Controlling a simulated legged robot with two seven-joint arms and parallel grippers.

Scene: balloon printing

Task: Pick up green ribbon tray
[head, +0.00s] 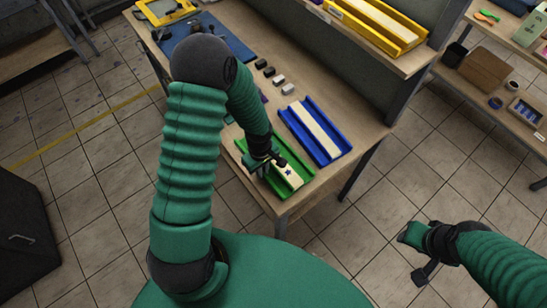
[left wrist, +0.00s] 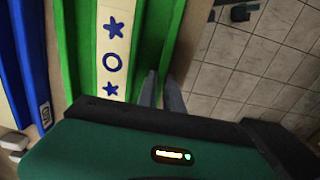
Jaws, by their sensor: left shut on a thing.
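The green ribbon tray (head: 274,185) lies at the table's near corner in the head view. It holds a cream ribbon (head: 291,177) with blue stars and a ring. The tray also shows in the left wrist view (left wrist: 74,45). My left gripper (head: 270,158) is over the tray and shut on its side wall; in the left wrist view its fingers (left wrist: 161,88) are at the wall on the picture's right. The arm hides part of the tray. My right gripper (head: 412,252) is empty, its fingers apart, over the floor at the right.
A blue tray (head: 331,159) with a pale ribbon lies close beside the green one. Several small dark and pale blocks (head: 278,79) sit behind. A yellow tray (head: 413,41) is on the raised shelf. The table (head: 283,210) ends just in front of the green tray.

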